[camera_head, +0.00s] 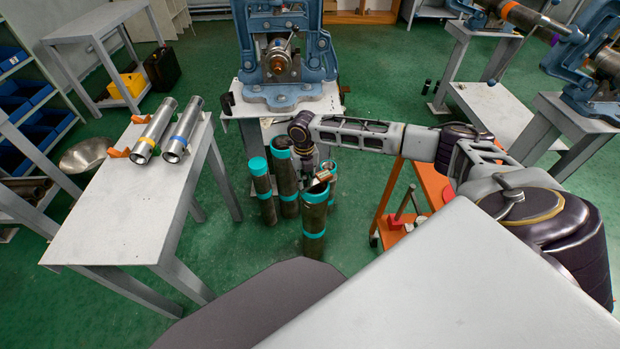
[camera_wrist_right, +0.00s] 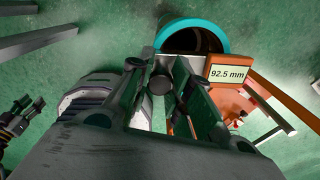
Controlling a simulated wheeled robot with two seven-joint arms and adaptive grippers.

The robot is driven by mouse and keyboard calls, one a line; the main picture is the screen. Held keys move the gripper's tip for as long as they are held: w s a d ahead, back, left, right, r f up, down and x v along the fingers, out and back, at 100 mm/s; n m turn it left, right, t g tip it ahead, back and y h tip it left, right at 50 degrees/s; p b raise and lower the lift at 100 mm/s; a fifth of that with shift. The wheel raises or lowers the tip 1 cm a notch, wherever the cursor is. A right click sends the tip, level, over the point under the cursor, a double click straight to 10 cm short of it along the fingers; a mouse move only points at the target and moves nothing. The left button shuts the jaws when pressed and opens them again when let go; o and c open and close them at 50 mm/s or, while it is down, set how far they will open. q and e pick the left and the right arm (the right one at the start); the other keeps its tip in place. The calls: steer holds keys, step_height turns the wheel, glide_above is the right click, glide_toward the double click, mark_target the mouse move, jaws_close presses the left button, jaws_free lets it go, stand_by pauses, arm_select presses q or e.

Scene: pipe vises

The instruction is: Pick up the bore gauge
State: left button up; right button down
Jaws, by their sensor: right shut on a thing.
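The bore gauge shows in the right wrist view as an orange-framed display (camera_wrist_right: 228,73) reading 92.5 mm, beside the fingers. In the head view it is a small orange and pale piece (camera_head: 327,168) at the end of my right arm. My right gripper (camera_head: 319,180) is shut on the gauge; its fingers (camera_wrist_right: 161,68) partly hide the gauge's body. The gauge is at the mouth of a dark, teal-rimmed pipe (camera_head: 314,215); I cannot tell whether any of it is inside. That pipe's open mouth (camera_wrist_right: 195,38) lies beyond the fingers. My left gripper is not in view.
Other teal-rimmed pipes (camera_head: 262,190) stand close by. A blue vise (camera_head: 281,60) is behind them. A grey table (camera_head: 140,215) at left bears two shiny pipes (camera_head: 182,130). An orange cart (camera_head: 430,185) is under my right arm. Green floor is open between the table and pipes.

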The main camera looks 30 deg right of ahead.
steer(key=shift+r, duration=0.15)
steer(key=shift+r, duration=0.4)
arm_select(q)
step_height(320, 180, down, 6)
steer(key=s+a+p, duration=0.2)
arm_select(e)
steer(key=shift+r, duration=4.5)
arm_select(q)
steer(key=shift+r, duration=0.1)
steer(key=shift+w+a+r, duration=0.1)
